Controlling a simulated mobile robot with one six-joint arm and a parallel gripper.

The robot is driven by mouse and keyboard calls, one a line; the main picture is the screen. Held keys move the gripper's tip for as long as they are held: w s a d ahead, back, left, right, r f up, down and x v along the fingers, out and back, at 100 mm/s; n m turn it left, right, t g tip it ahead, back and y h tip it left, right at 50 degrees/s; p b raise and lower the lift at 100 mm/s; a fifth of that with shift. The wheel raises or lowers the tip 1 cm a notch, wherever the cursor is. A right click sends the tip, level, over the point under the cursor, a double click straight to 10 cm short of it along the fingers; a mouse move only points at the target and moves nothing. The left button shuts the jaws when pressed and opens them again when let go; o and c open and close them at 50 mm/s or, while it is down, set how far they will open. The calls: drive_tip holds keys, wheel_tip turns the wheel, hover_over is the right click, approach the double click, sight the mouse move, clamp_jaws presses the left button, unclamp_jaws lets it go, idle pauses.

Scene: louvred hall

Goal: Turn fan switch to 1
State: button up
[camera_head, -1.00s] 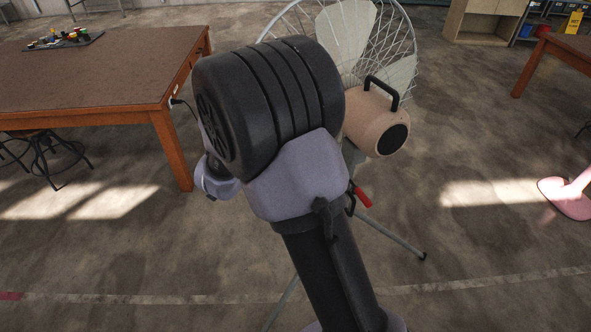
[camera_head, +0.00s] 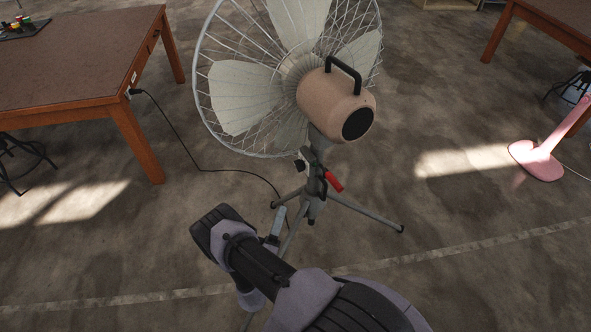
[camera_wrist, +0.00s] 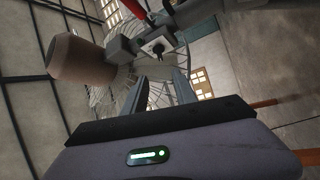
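The fan (camera_head: 330,100) stands on a grey tripod, its beige motor housing and black handle facing me in the head view. In the wrist view the housing (camera_wrist: 82,58) is at upper left. A grey box with a pale face and a small dark knob, seemingly the fan switch (camera_wrist: 157,46), is ahead of my gripper (camera_wrist: 159,84). The knob's marks are too small to read. My gripper's two fingers are apart with nothing between them, below the switch in the wrist view. In the head view my gripper (camera_head: 280,215) is partly hidden, low near the tripod.
A red-handled lever (camera_head: 333,181) sticks out from the stand. A black cable runs from the wooden table (camera_head: 75,65) at left to the tripod. A second table (camera_head: 545,25) and a pink stand (camera_head: 538,160) are at right. The floor between is open.

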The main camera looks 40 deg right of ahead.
sight(299, 166)
drive_tip(key=b+x, duration=0.4)
drive_tip(key=x, duration=1.2)
clamp_jaws()
